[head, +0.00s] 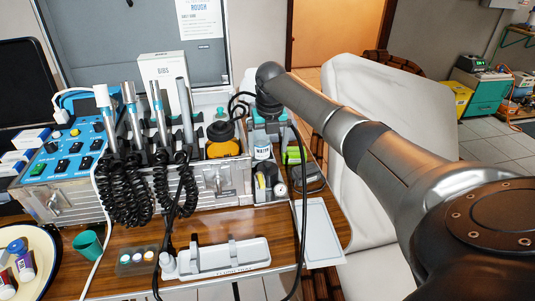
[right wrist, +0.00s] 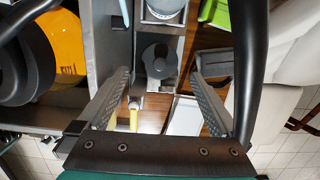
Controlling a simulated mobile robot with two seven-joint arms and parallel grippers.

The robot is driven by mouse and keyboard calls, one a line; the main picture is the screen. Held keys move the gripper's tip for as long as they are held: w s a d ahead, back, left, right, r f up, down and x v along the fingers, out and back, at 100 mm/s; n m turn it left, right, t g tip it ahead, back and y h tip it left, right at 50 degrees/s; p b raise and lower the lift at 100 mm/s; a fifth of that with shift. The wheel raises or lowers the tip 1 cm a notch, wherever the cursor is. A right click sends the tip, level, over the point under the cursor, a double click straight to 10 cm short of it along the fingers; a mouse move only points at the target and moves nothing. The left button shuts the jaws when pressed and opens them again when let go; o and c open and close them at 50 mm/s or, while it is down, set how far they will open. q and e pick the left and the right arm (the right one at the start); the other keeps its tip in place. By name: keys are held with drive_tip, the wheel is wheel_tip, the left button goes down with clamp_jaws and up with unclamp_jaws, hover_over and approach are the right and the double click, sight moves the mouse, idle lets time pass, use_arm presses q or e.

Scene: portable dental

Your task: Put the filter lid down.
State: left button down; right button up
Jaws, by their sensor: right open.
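My right gripper (head: 268,112) is over the right end of the dental unit. In the right wrist view its two ribbed fingers (right wrist: 160,80) are spread wide apart, with nothing held between them. Beyond and between the fingers, a dark grey rounded piece (right wrist: 157,62) lies low in a grey compartment; it may be the filter lid, but I cannot be sure. It appears apart from both fingers. An orange canister with a black top (head: 222,145) stands left of the gripper, and it also shows in the right wrist view (right wrist: 70,45). My left gripper is not in view.
The metal unit (head: 60,200) holds handpieces with coiled black hoses. A small bin (head: 262,195) with bottles is at its right end. A white tray (head: 225,258) and a pale flat tray (head: 318,235) lie on the wooden table. The white chair (head: 385,110) stands to the right.

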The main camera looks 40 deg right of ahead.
drive_tip(key=shift+s+a+r+p, duration=0.15)
drive_tip(key=shift+r+p, duration=0.1)
drive_tip(key=shift+r, duration=1)
drive_tip(key=shift+s+a+r+p, duration=0.15)
drive_tip(key=shift+r+p, duration=0.1)
drive_tip(key=shift+r, duration=1)
